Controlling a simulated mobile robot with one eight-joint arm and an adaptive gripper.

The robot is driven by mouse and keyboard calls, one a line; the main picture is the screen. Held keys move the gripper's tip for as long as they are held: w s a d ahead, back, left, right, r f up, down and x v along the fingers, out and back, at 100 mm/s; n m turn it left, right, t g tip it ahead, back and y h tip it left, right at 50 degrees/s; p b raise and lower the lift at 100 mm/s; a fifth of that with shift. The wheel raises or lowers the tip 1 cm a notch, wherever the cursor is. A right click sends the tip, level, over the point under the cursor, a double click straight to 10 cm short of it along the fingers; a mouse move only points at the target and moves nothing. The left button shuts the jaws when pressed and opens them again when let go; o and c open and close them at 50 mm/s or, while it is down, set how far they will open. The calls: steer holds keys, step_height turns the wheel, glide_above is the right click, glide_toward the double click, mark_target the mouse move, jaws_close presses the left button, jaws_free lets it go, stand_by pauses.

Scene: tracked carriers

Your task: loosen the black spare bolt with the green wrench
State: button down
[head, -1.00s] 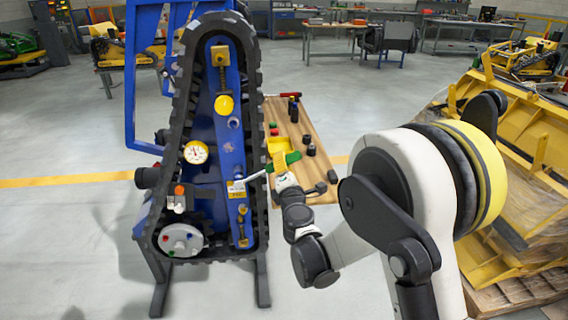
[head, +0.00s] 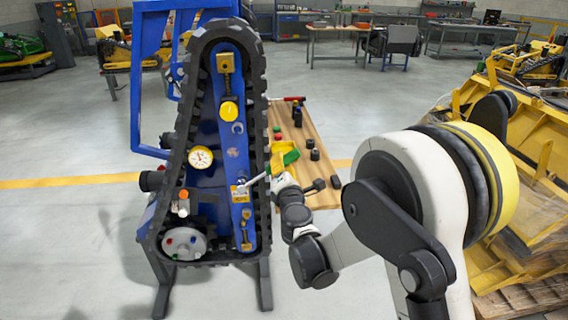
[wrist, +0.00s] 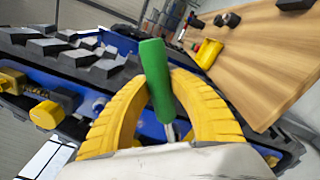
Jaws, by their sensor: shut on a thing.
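The green wrench's handle (head: 291,157) is between the yellow fingers of my gripper (head: 279,160). I cannot pick out the black spare bolt.
The tracked carrier (head: 257,110) stands upright with a gauge (head: 200,158) and a grey disc (head: 184,244) with coloured knobs. A wooden table (head: 322,140) behind my gripper holds several dark parts. Yellow machinery (head: 525,190) is at the right.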

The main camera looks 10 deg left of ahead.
steer(key=shift+s+a+r+n+p, duration=0.1)
steer(key=shift+a+r+n+p, duration=0.3)
steer(key=shift+r+n, duration=0.25)
steer(key=shift+a, duration=0.1)
steer(key=shift+s+a+r+n, duration=0.15)
steer(key=shift+a+r+n, duration=0.3)
steer(key=shift+r, duration=0.05)
steer(key=shift+a+r, duration=0.1)
stand_by(0.3)
steer(key=shift+s+a+r+n+p, duration=0.1)
steer(key=shift+a+r+n+p, duration=0.4)
steer(key=shift+n, duration=0.2)
steer(key=shift+s+a+r+n, duration=0.15)
steer(key=shift+a+r+n, duration=0.2)
steer(key=shift+a+n, duration=0.2)
